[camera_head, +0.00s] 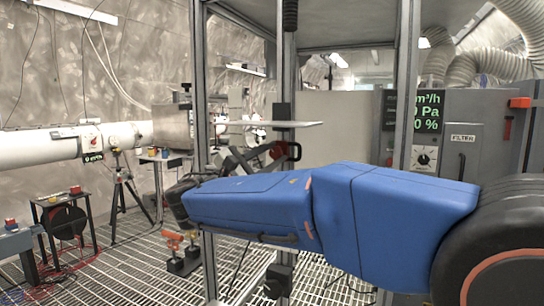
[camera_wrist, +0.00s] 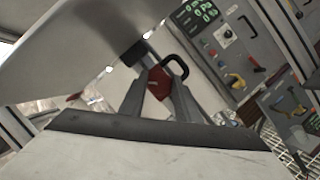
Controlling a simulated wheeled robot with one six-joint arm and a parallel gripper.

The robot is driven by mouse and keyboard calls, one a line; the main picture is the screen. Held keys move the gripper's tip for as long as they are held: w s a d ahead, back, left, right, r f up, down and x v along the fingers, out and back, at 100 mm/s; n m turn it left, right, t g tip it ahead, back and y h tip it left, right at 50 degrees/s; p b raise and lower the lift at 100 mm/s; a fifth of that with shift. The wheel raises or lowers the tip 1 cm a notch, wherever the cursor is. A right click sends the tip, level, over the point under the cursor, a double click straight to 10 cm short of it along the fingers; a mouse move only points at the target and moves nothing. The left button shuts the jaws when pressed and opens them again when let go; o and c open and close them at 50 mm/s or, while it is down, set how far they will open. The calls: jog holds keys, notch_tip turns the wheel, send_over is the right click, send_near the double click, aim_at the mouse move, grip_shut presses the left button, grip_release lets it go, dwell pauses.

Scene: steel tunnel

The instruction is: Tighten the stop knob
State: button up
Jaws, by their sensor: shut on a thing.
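A dark red knob (camera_wrist: 159,88), which I take to be the stop knob, sits between the two grey fingers of my gripper (camera_wrist: 155,76) in the wrist view. My gripper is shut on it. A black loop handle (camera_wrist: 177,65) stands just beyond the knob. In the head view my gripper (camera_head: 262,153) reaches the red knob (camera_head: 279,150) beside the upright metal post, and the black loop handle (camera_head: 295,152) shows to its right. The fingers hide part of the knob. I cannot tell how far it is screwed in.
A pale flat plate (camera_wrist: 75,60) lies close above my gripper; it shows edge-on in the head view (camera_head: 300,124). Metal frame posts (camera_head: 200,90) stand near my arm. A grey filter cabinet (camera_head: 455,130) is at right. A white pipe (camera_head: 40,146) runs at left above the grated floor.

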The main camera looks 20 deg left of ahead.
jog(key=o, duration=1)
jog(key=shift+o, duration=0.2)
jog(key=shift+s, duration=0.15)
jog(key=v, duration=1.7)
jog(key=shift+s+f, duration=0.1)
